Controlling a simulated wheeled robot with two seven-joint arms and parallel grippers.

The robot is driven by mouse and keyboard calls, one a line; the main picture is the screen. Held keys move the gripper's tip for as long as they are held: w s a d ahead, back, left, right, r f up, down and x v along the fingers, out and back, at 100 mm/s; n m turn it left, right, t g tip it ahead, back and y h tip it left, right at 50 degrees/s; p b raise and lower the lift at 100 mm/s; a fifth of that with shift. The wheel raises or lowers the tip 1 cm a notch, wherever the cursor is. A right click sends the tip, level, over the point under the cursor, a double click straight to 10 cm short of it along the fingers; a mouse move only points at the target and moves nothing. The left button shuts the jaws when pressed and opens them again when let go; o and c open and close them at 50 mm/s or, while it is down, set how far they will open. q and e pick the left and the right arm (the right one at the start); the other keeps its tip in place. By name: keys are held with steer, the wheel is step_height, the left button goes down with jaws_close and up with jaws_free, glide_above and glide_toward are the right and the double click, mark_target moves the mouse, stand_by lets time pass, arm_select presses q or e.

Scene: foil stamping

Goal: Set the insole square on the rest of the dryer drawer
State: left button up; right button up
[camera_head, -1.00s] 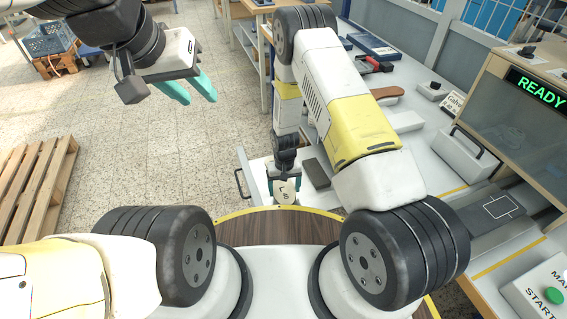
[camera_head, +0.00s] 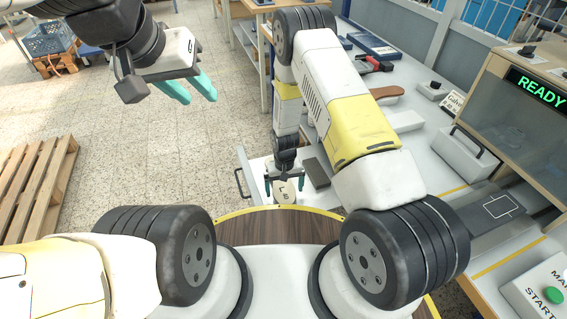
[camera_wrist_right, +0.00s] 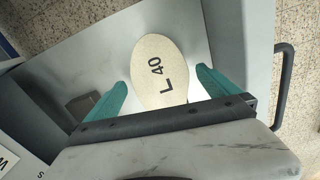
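The insole (camera_head: 285,193) is a pale cream sole marked "L 40". In the right wrist view the insole (camera_wrist_right: 165,70) lies over the pale grey drawer (camera_wrist_right: 110,55), between my right fingers. My right gripper (camera_head: 284,186) is open. Its teal fingers stand on either side of the insole, with a visible gap at least on the left side. The drawer also shows in the head view (camera_head: 258,172), pulled out, with a dark handle on its left. The rest under the insole is hidden. My left gripper (camera_head: 196,96) is open and empty, over the floor at the upper left.
A dark block (camera_head: 316,172) lies right of the insole. The bench on the right carries a grey box with a handle (camera_head: 466,154), a machine with a READY display (camera_head: 538,88) and a START button box (camera_head: 545,290). A wooden pallet (camera_head: 35,190) lies at left.

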steer(key=shift+r, duration=0.1)
step_height(320, 180, up, 8)
steer(key=shift+f, duration=0.2)
stand_by(0.5)
